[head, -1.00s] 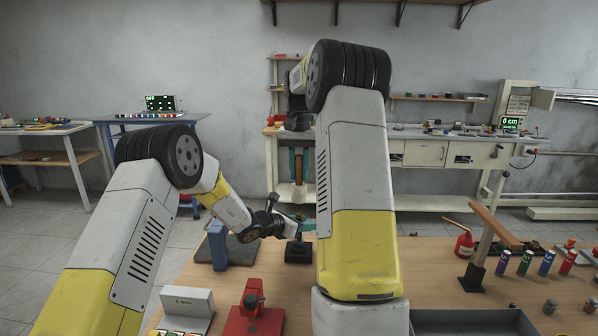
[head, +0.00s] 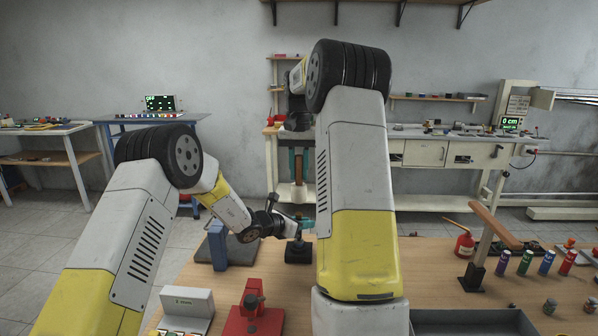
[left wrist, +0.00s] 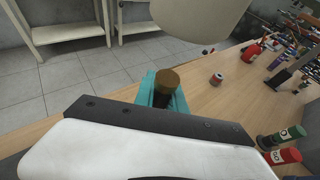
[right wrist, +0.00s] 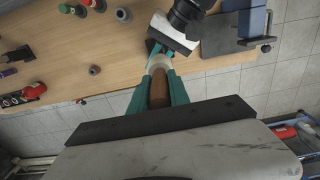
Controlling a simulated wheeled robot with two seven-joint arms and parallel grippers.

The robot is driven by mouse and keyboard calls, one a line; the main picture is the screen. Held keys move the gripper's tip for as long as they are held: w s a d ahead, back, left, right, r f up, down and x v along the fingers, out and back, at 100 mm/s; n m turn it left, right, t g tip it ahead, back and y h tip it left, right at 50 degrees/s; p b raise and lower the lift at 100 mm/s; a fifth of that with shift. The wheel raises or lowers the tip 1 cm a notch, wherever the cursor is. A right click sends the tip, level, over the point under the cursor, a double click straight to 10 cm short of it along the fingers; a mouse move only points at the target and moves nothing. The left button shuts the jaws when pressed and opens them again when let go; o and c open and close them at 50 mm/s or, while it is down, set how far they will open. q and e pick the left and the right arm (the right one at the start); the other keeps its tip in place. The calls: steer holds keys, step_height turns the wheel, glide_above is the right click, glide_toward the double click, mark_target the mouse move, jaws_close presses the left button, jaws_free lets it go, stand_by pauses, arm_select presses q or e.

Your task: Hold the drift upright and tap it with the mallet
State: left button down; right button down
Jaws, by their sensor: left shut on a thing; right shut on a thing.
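My left gripper (left wrist: 165,96) is shut on the drift (left wrist: 167,80). The drift's round brown top shows between the teal fingers in the left wrist view, facing the camera. In the head view the left gripper (head: 307,226) is just above a black block (head: 298,252) on the table. My right gripper (right wrist: 160,88) is shut on the mallet's brown handle (right wrist: 159,92). The mallet's pale end (right wrist: 160,64) is beyond the fingertips, in line with the left gripper below. In the head view the right gripper (head: 299,165) is higher, pointing down. Contact between mallet and drift cannot be told.
A blue block (head: 217,246) stands left of the black block. A red device (head: 253,312) and a grey-white box (head: 188,302) are nearer. On the right are a red oil can (head: 465,244), several coloured cans (head: 526,263) and a grey tray (head: 470,322).

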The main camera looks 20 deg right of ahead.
mark_target(299, 185)
steer(key=shift+f, duration=0.1)
stand_by(0.6)
steer(key=shift+f, duration=1.75)
steer(key=shift+f, duration=0.4)
steer(key=shift+r, duration=1.45)
steer(key=shift+f, duration=0.1)
steer(key=shift+f, duration=0.95)
steer(key=shift+f, duration=0.5)
steer(key=shift+r, duration=1.55)
